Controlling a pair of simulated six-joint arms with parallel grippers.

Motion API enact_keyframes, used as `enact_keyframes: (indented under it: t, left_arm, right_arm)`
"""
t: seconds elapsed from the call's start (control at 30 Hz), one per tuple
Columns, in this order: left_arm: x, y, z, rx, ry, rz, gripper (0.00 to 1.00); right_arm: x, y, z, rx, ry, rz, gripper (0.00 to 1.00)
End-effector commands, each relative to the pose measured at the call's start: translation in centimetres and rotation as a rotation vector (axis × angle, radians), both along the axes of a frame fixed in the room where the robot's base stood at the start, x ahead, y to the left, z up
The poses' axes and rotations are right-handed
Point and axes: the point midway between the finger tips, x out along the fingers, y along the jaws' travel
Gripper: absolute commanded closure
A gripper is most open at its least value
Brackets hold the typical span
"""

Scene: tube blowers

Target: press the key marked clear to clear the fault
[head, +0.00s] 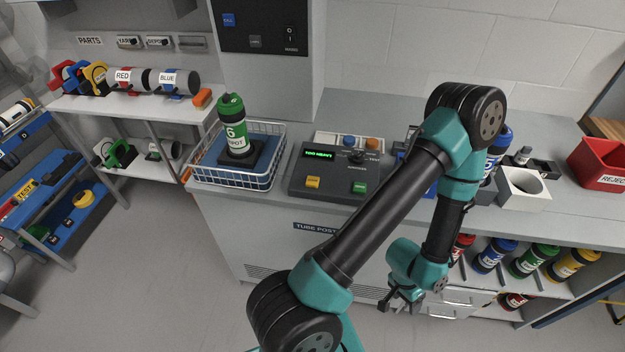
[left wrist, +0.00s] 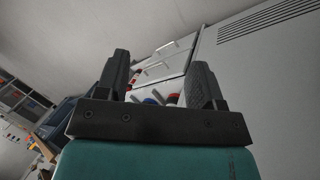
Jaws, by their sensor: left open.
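The grey control console (head: 296,180) stands on the counter with a lit green display (head: 318,154). It has a yellow key (head: 313,183) at the front left, a green key (head: 360,188) at the front right and a black knob (head: 356,157). The key lettering is too small to read surely, so I cannot tell which is marked clear. My left gripper (head: 392,303) hangs low in front of the counter's cabinets, well below the console and apart from the keys. In the left wrist view its two fingers (left wrist: 160,80) are spread and empty. My right gripper is not seen.
A white wire basket (head: 277,153) holding a green tube (head: 234,126) stands left of the console. My left arm crosses in front of the console's right side. A red reject bin (head: 600,163) stands far right. Several coloured tubes lie below the counter.

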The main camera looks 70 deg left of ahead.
Motion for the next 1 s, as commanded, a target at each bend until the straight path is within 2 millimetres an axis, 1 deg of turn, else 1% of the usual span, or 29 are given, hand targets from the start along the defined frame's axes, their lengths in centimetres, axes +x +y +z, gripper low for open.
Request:
enact_keyframes:
  t: [0.03, 0.07, 0.63, 1.0]
  left_arm:
    - [0.00, 0.00, 0.00, 0.000, 0.000, 0.000, 0.43]
    - [0.00, 0.00, 0.00, 0.000, 0.000, 0.000, 0.46]
    - [0.00, 0.00, 0.00, 0.000, 0.000, 0.000, 1.00]
    - [0.00, 0.00, 0.00, 0.000, 0.000, 0.000, 1.00]
  right_arm:
    - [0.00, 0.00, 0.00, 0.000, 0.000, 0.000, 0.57]
    - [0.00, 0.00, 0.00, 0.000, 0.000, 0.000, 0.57]
    - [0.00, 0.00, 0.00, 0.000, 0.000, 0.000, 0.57]
    - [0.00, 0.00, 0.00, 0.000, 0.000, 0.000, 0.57]
